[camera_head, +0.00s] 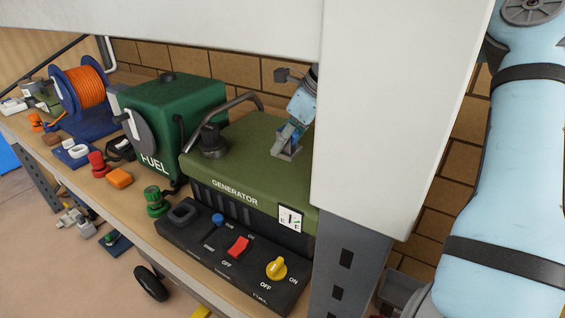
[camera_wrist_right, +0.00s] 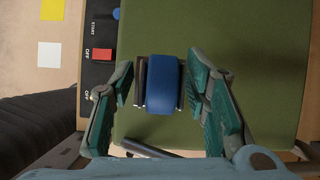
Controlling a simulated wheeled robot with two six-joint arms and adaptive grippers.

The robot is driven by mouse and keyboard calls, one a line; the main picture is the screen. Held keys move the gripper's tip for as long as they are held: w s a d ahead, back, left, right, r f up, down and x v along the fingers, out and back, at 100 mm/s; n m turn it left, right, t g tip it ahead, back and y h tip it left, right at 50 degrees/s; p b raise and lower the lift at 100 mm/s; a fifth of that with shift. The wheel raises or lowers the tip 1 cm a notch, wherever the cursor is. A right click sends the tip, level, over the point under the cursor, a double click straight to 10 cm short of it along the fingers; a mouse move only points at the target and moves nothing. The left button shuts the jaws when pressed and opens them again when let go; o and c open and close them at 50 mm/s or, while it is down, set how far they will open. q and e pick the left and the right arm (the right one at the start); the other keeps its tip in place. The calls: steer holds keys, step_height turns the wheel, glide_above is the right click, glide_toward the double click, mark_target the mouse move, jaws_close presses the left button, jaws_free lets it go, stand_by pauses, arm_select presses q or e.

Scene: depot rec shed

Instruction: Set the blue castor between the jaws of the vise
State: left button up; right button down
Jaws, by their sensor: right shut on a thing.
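The blue castor (camera_wrist_right: 163,85) is between the teal fingers of my right gripper (camera_wrist_right: 163,84) in the right wrist view, with dark and metallic sides. The gripper is shut on it above the green generator top (camera_wrist_right: 262,65). In the head view my right gripper (camera_head: 291,134) shows small over the generator (camera_head: 240,150), partly behind the white post; the castor (camera_head: 287,152) is at its tips. Whether the castor touches the generator, I cannot tell. I cannot pick out the vise for certain. My left gripper is not in view.
A white post (camera_head: 385,100) stands in front of my right arm. A green fuel can (camera_head: 180,100), an orange hose reel (camera_head: 88,88) and several small items crowd the bench to the left. A switch panel (camera_head: 225,262) lies in front.

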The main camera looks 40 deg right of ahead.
mark_target(286, 153)
step_height(286, 153, down, 4)
steer(key=x, duration=0.4)
steer(key=shift+s+d+f+b, duration=0.2)
steer(key=shift+s+d+b, duration=0.05)
steer(key=shift+d+b, duration=0.15)
steer(key=shift+s+a+r, duration=0.15)
steer(key=shift+s+r, duration=0.05)
steer(key=shift+s, duration=0.1)
steer(key=shift+s+f, duration=0.1)
steer(key=c, duration=1.3)
jaws_free()
steer(key=shift+f, duration=0.1)
steer(key=o, duration=0.4)
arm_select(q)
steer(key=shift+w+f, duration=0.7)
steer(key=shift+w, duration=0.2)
